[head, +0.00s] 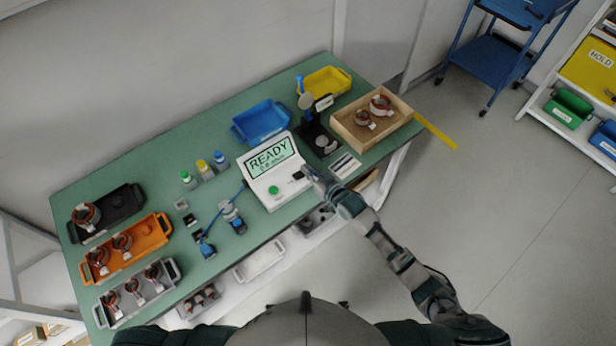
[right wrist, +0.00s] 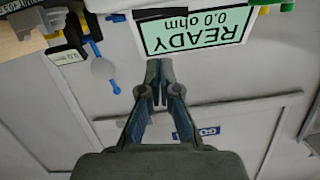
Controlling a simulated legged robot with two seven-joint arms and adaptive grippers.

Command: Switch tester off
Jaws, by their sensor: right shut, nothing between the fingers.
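The white tester (head: 283,196) stands near the front edge of the green bench. Its lit screen (head: 269,155) reads READY with a smaller line below. A green round button (head: 273,190) and a small dark part (head: 298,176) are on its lower panel. In the right wrist view the screen (right wrist: 195,30) appears upside down and reads READY, 0.0 ohm. My right gripper (head: 308,174) is at the tester's right edge, near the dark part; I cannot tell whether it touches. It is shut and empty, fingertips together in the right wrist view (right wrist: 158,70). My left gripper is not visible.
A black stand with a blue handle (head: 301,86) and a wooden box (head: 398,124) with copper-wound parts are beyond the tester. A blue tray (head: 240,128) and small bottles (head: 203,166) stand behind it. Blue-cabled probes (head: 232,215) lie to its left.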

